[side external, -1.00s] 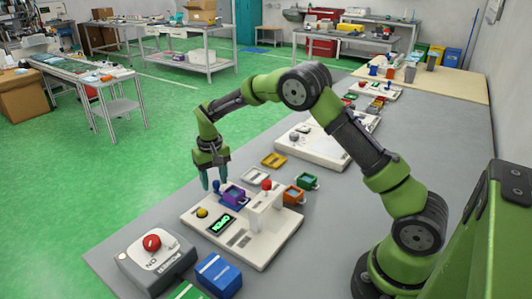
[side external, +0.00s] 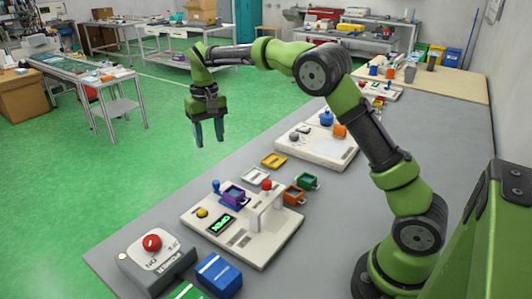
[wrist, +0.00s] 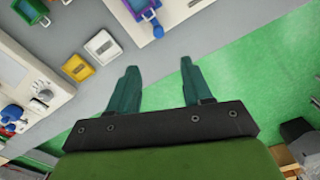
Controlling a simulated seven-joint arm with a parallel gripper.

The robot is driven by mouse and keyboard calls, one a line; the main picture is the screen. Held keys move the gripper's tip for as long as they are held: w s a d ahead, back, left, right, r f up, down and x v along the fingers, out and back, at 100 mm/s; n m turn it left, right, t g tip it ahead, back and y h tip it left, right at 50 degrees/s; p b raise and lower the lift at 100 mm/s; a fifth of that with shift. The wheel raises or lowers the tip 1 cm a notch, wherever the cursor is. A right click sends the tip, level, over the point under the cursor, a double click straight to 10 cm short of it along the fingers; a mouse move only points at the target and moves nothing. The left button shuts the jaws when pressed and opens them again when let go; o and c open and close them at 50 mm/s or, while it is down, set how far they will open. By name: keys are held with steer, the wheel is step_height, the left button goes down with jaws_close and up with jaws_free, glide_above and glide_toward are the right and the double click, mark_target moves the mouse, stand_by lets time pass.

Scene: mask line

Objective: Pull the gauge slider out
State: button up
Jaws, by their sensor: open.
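A white station board (side external: 262,252) stands on the grey bench. It carries a purple tray (side external: 234,196), a blue knob (side external: 216,186) just left of that tray, a yellow button (side external: 202,212), a lit green display (side external: 222,224) and a red knob (side external: 266,185) on a white bridge. I cannot tell surely which part is the gauge slider. My gripper (side external: 209,146) is open and empty, pointing down, raised well above and behind the board. In the wrist view my gripper (wrist: 160,66) has nothing between its fingers; the purple tray (wrist: 138,5) and blue knob (wrist: 158,31) lie beyond the fingertips.
Yellow (side external: 273,160), white (side external: 255,175), orange (side external: 293,195) and green (side external: 306,181) trays lie around the board. A grey box with a red button (side external: 152,243) and a blue box (side external: 218,274) stand in front. Another white station (side external: 316,148) stands behind.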

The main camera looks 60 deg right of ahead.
steer(key=shift+r, duration=1.25)
steer(key=s+a+r+t+y, duration=0.1)
steer(key=s+a+t, duration=0.1)
steer(key=s, duration=1.2)
steer(key=s+a+r+t+y, duration=0.1)
steer(key=s+t, duration=0.4)
steer(key=s, duration=0.9)
steer(key=shift+s+a+r, duration=0.3)
steer(key=shift+a+r, duration=0.35)
steer(key=shift+a, duration=0.5)
